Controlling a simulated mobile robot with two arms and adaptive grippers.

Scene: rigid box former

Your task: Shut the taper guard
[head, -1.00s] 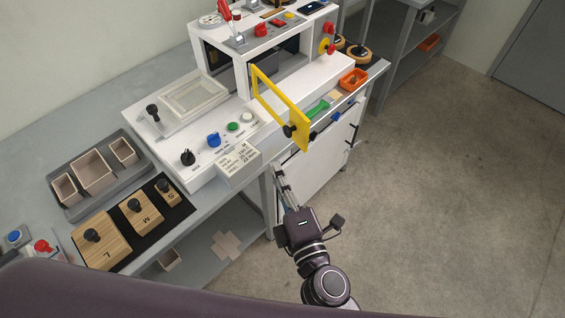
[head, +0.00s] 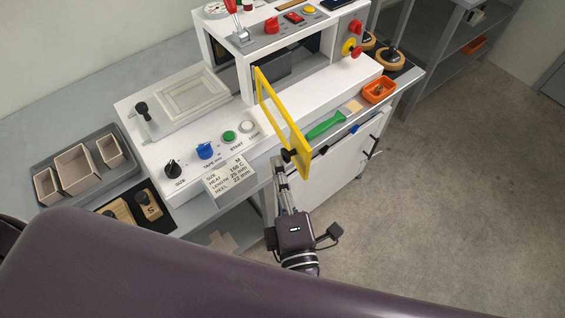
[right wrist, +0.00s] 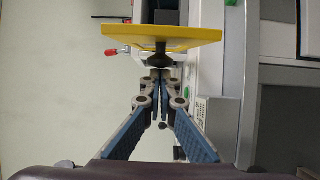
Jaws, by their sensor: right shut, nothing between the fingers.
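The taper guard (head: 302,161) is a yellow frame with a black knob (head: 288,155). It stands swung out from the front of the white machine, sticking out past its front edge. In the right wrist view the guard (right wrist: 165,37) crosses the top, with its knob (right wrist: 160,60) pointing toward me. My right gripper (head: 279,163) is shut and empty, its fingertips just below and beside the knob. In the right wrist view its closed fingertips (right wrist: 160,76) are right in front of the knob; I cannot tell whether they touch it. My left gripper is out of view.
The white machine (head: 238,160) carries knobs, buttons and a settings card (head: 229,177). A green-handled tool (head: 326,125) and an orange bin (head: 379,91) lie right of the guard. A grey tray of boxes (head: 45,168) is at left. Open floor (head: 440,200) lies to the right.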

